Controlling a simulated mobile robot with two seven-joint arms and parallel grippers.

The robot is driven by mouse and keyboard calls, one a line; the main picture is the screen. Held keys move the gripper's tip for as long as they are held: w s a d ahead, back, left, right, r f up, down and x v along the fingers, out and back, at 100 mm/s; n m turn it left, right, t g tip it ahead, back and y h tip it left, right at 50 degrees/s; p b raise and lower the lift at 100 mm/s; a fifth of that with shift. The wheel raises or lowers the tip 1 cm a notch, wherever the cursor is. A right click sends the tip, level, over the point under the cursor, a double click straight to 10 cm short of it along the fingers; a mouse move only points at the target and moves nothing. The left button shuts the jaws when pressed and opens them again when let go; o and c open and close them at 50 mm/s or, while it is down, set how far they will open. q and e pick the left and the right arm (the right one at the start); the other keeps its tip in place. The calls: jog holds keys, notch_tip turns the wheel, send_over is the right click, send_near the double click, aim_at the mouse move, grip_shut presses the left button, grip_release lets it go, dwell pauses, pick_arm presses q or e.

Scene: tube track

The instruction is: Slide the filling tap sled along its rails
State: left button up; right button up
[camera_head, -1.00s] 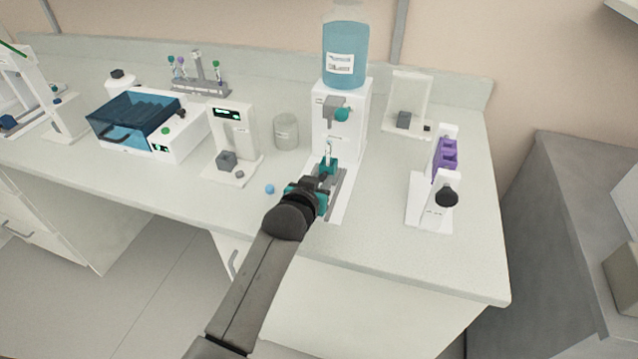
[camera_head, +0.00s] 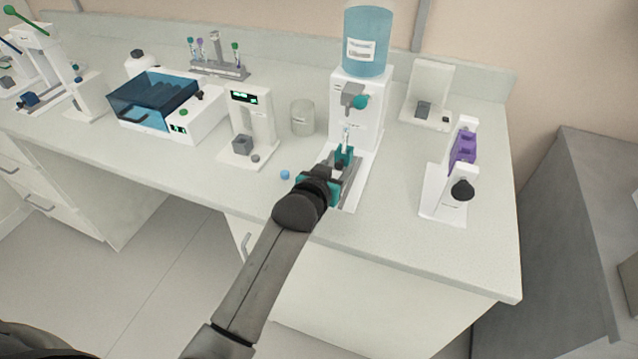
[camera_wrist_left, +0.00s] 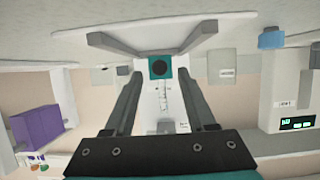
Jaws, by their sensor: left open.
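The filling tap sled (camera_head: 344,156) is a small teal carriage with a clear upright tube. It sits on grey rails (camera_head: 353,184) in front of the white dispenser (camera_head: 348,122) with its teal-knobbed tap (camera_head: 358,101). My left gripper (camera_head: 338,168) is at the near side of the sled and partly hides it and the rails. In the left wrist view, a teal block with a black round face (camera_wrist_left: 160,67) shows between the open fingers of the left gripper (camera_wrist_left: 161,76), with gaps on both sides. My right gripper is not in view.
A blue bottle (camera_head: 367,42) tops the dispenser. A white stand with purple parts (camera_head: 462,150) is to the right. The bench front is mostly clear.

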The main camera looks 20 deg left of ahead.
pick_arm(q)
jog(key=p+v, duration=0.2)
jog(key=v, duration=1.1)
jog(key=shift+s+r, duration=0.1)
jog(key=shift+s, duration=0.05)
